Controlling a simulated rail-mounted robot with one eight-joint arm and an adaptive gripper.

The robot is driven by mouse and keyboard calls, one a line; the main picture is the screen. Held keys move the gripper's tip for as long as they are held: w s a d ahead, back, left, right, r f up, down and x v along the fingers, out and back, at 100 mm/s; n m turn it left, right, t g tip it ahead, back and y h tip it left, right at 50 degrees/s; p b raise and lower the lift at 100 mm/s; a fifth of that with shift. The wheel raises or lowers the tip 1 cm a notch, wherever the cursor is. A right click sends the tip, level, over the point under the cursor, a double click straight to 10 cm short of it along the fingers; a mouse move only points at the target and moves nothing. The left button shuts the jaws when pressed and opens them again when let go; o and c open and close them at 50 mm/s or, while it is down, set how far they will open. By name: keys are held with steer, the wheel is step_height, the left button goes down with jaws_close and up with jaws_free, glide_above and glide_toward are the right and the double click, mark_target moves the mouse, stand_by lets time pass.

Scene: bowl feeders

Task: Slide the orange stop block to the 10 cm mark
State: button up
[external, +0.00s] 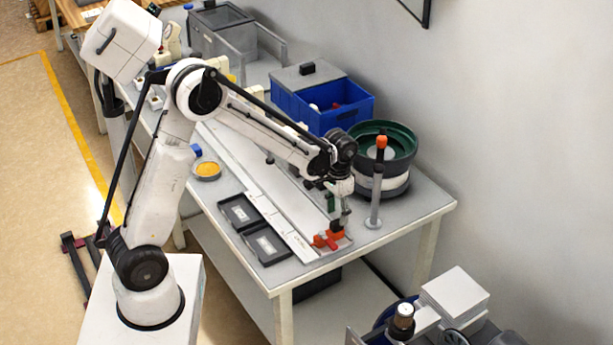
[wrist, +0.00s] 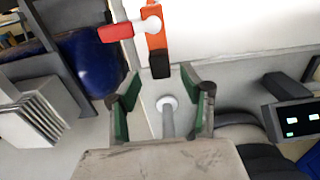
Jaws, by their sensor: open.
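The orange stop block (external: 328,238) sits at the near end of the long pale rail (external: 262,188) on the table. In the wrist view the stop block (wrist: 155,38) shows a red handle (wrist: 116,33) on its left, a white knob and a black end piece. My gripper (external: 338,218) is above and close to the block in the external view. In the wrist view my open gripper (wrist: 160,88) has its green-padded fingers apart, with the block ahead of them and not between them. Contact cannot be told. The rail's marks are too small to read.
A grey post with an orange cap (external: 376,190) stands just right of my gripper. Behind it is a green bowl feeder (external: 403,150). A blue bin (external: 345,113) stands farther back. Two black trays (external: 268,246) and a yellow-filled dish (external: 207,169) lie left of the rail.

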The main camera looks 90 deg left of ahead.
mark_target(337, 222)
steer(key=shift+f, duration=2.15)
jaws_close()
